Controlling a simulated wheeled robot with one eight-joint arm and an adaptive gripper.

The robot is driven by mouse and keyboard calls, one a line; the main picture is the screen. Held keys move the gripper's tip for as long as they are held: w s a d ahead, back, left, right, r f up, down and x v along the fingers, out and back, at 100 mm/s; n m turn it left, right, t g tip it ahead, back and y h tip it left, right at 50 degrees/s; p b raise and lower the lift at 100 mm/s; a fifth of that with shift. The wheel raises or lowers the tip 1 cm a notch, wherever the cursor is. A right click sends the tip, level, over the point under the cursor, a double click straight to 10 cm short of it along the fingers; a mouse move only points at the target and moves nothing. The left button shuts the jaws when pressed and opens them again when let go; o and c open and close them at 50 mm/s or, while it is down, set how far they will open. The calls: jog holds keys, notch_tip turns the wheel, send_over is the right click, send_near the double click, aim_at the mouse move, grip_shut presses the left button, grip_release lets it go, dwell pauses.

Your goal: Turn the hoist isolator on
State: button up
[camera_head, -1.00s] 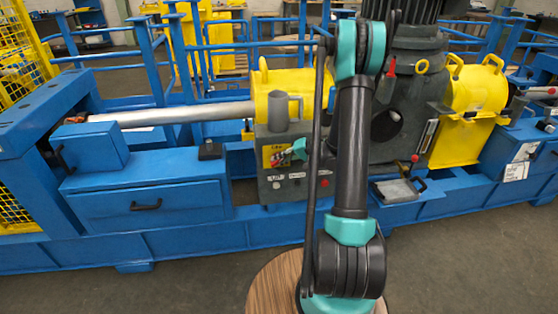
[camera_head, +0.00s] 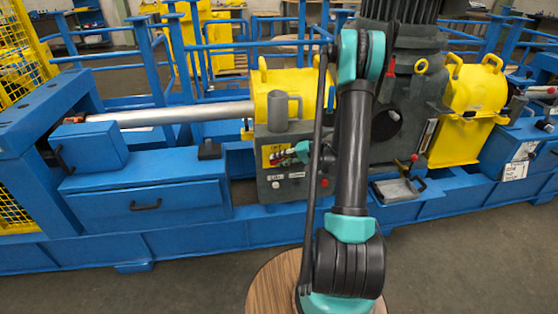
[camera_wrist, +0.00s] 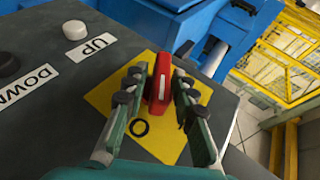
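The hoist isolator is a red handle (camera_wrist: 160,82) on a yellow plate (camera_wrist: 108,100) set in a dark grey panel, filling the middle of the wrist view. A black ring mark shows on the plate beside it. My gripper (camera_wrist: 160,88) reaches the handle with one finger on each side. The gaps to the handle look very narrow, and I cannot tell whether the fingers touch it. In the head view my gripper (camera_head: 298,152) is at the front of the grey control box (camera_head: 283,187). There the yellow plate (camera_head: 268,151) shows, and the handle is mostly hidden.
White (camera_wrist: 75,30) and black (camera_wrist: 8,63) buttons, labelled UP and DOWN, sit left of the plate. A grey cylinder (camera_head: 279,112) stands on the control box. Blue machine frame (camera_head: 140,205) surrounds it. Open floor (camera_head: 200,275) lies in front.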

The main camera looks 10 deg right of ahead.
jog(key=shift+o, duration=0.4)
jog(key=v, duration=1.2)
jog(key=shift+c, duration=0.6)
jog(key=shift+a, duration=0.2)
jog(key=shift+c, duration=1.2)
jog(key=a+h, duration=0.1)
jog(key=a+g+h, duration=0.1)
jog(key=a, duration=0.1)
jog(key=w+a+g, duration=0.1)
jog(key=shift+a+f+h, duration=0.25)
jog(key=shift+a+h, duration=0.15)
grip_shut()
jog(key=n+h, duration=0.2)
jog(key=h, duration=0.9)
send_near(279, 159)
jog(key=w+f, duration=0.1)
jog(key=f, duration=0.1)
jog(key=w+d+f, duration=0.1)
jog(key=w+f, duration=0.1)
jog(key=shift+w+d+f, duration=0.1)
jog(key=shift+f, duration=0.1)
jog(key=shift+d+f, duration=0.35)
jog(key=shift+f, duration=0.3)
